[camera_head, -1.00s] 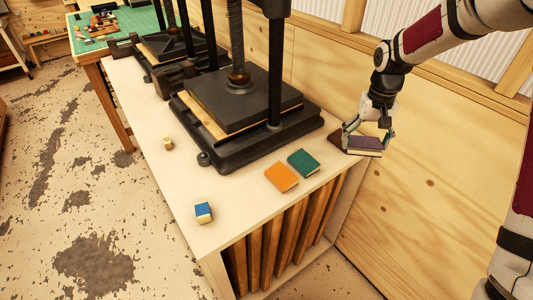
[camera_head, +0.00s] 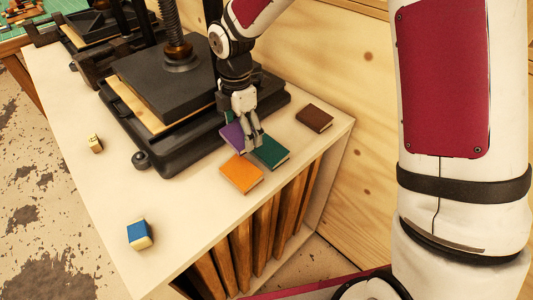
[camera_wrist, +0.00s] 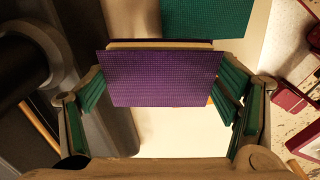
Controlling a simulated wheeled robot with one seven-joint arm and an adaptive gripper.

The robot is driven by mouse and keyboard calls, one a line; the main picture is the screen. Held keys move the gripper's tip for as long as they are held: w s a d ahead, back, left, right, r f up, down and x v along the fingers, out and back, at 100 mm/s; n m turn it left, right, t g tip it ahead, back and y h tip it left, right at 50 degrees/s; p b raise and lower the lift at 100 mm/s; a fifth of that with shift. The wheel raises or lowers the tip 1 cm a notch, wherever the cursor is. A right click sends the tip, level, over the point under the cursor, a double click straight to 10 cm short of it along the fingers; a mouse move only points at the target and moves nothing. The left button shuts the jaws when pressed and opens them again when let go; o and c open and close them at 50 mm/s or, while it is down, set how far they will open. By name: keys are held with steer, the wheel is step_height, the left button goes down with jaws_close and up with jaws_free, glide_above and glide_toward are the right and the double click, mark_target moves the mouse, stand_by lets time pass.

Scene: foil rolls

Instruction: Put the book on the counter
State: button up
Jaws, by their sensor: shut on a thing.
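My gripper (camera_head: 250,138) is shut on a purple book (camera_head: 233,136), held by its sides between the green-padded fingers. In the wrist view the purple book (camera_wrist: 160,78) lies across the jaws, cover facing the camera. It looks to be above the pale counter (camera_head: 190,205), beside the press; whether it touches anything is not clear. In the head view the fingers partly hide it. A green book (camera_head: 270,152) lies just right of my gripper, and an orange book (camera_head: 241,174) lies in front. A brown book (camera_head: 314,118) lies near the far right corner.
A black screw press (camera_head: 170,80) stands close behind and left of my gripper. A small blue block (camera_head: 139,235) and a small cream block (camera_head: 95,143) lie on the counter. A wooden wall (camera_head: 350,80) runs behind.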

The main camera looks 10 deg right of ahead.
steer(key=shift+f+n, duration=0.15)
steer(key=shift+n, duration=0.15)
steer(key=shift+d, duration=0.35)
steer(key=p, duration=0.2)
glide_above(294, 138)
steer(key=shift+a+f, duration=0.1)
steer(key=shift+f, duration=2.35)
steer(key=shift+f, duration=0.2)
steer(key=o, duration=1.2)
steer(key=shift+c, duration=0.2)
